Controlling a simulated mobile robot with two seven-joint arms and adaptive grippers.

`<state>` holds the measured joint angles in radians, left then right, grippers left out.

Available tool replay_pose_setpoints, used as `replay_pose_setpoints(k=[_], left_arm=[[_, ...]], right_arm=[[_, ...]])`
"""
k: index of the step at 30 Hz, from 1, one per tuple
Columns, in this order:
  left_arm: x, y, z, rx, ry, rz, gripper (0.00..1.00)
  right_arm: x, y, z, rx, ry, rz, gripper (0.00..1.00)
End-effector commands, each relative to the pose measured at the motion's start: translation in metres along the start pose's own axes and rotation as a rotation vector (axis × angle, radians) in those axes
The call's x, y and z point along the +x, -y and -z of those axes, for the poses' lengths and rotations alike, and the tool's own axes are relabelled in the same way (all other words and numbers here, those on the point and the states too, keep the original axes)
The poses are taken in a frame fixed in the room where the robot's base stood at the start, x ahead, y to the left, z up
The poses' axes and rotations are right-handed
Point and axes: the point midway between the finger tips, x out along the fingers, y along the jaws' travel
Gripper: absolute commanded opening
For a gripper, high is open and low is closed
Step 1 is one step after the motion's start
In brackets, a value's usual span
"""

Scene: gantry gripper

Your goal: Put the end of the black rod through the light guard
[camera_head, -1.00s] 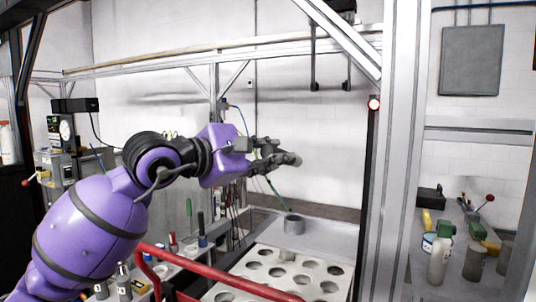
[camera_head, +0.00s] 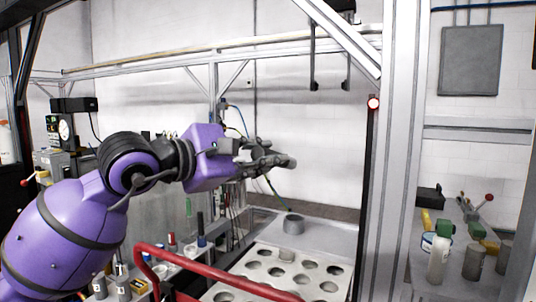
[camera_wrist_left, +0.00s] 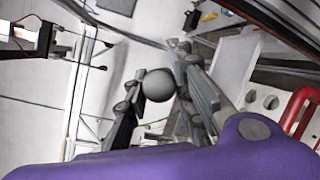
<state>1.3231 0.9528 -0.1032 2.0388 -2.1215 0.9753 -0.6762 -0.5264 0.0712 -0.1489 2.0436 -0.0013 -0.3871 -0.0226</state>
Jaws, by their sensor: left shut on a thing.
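My left gripper (camera_head: 277,158) is raised in front of the white wall, above the plate with round holes, its fingers pointing right. In the left wrist view it is shut on a grey, round-faced thing (camera_wrist_left: 159,84) between the fingers. This may be the rod seen end-on; its length and dark colour do not show. A narrow black upright strip (camera_head: 370,190), which looks like the light guard, stands along the grey frame post right of the gripper. A lamp with a red ring (camera_head: 373,103) sits at its top. A clear gap separates gripper and strip. My right gripper is not in view.
A diagonal grey brace (camera_head: 340,38) crosses above. A side bench right of the post holds bottles and tools. Air between gripper and strip looks free.

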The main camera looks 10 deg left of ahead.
Motion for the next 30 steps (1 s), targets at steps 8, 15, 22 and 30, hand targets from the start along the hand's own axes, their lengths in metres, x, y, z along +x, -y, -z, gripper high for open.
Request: replay_pose_setpoints(k=[8,15,22,30], left_arm=[[-0.032,0.009,-0.008,0.003,-0.001,-0.002,0.00],[-0.059,0.017,-0.015,0.002,-0.001,-0.002,0.00],[-0.084,0.024,-0.021,0.002,-0.001,-0.002,0.00],[-0.098,0.027,-0.026,0.001,0.000,-0.002,0.00]], right_arm=[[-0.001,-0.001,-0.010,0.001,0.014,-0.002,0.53],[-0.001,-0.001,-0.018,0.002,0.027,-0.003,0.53],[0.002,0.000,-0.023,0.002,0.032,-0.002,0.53],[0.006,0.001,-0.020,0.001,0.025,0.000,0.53]])
